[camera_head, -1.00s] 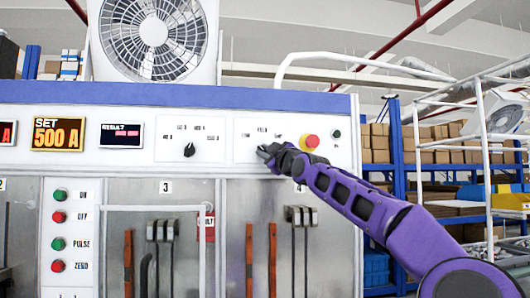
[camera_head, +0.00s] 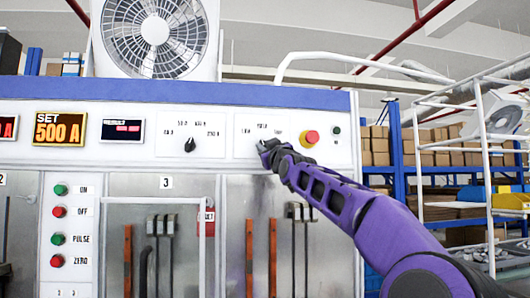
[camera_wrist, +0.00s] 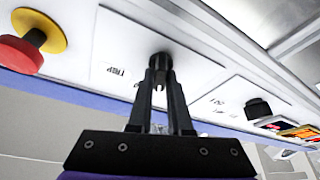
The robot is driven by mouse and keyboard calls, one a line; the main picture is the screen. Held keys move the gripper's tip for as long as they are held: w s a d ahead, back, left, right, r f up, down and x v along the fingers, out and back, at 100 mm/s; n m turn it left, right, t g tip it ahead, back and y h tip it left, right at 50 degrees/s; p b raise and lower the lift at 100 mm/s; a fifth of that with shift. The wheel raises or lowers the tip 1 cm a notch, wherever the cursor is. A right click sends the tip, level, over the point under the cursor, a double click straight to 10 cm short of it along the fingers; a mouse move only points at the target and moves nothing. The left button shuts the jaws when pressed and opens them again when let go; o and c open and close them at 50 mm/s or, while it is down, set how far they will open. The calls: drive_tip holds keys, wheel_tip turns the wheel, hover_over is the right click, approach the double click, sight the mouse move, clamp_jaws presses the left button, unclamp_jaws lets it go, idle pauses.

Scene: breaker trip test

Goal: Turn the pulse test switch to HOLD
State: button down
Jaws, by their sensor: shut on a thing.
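The pulse test switch is a dark rotary knob (camera_wrist: 161,57) on a white plate in the upper panel. In the head view my gripper covers it, so its pointer cannot be read. My gripper (camera_head: 266,148) reaches it from the right; in the wrist view the fingers (camera_wrist: 159,78) are closed around the knob. Small labels stand around the knob, and one in the wrist view seems to read TRIP (camera_wrist: 117,71). The other labels are too small or hidden to read.
A second black knob (camera_head: 190,145) sits to the left. The display (camera_head: 59,132) reads SET 500 A. A white fan (camera_head: 154,38) stands on top.

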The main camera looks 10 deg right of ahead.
drive_tip(key=m+h, duration=0.1)
drive_tip(key=m, duration=0.1)
drive_tip(key=m+p, duration=0.1)
drive_tip(key=shift+a+r+m+h, duration=0.15)
drive_tip(key=shift+a+m+h, duration=0.05)
drive_tip(key=shift+m+h, duration=0.2)
drive_tip(key=shift+d+m+t+h+p, duration=0.1)
drive_tip(key=shift+m+t+h+p, duration=0.35)
drive_tip(key=shift+m, duration=0.75)
drive_tip(key=shift+m+h, duration=0.3)
drive_tip(key=shift+h, duration=0.05)
drive_tip(key=c, duration=0.8)
unclamp_jaws()
drive_tip(key=shift+c, duration=0.2)
drive_tip(key=shift+g, duration=0.25)
drive_tip(key=shift+s+f, duration=0.1)
drive_tip(key=shift+f, duration=0.2)
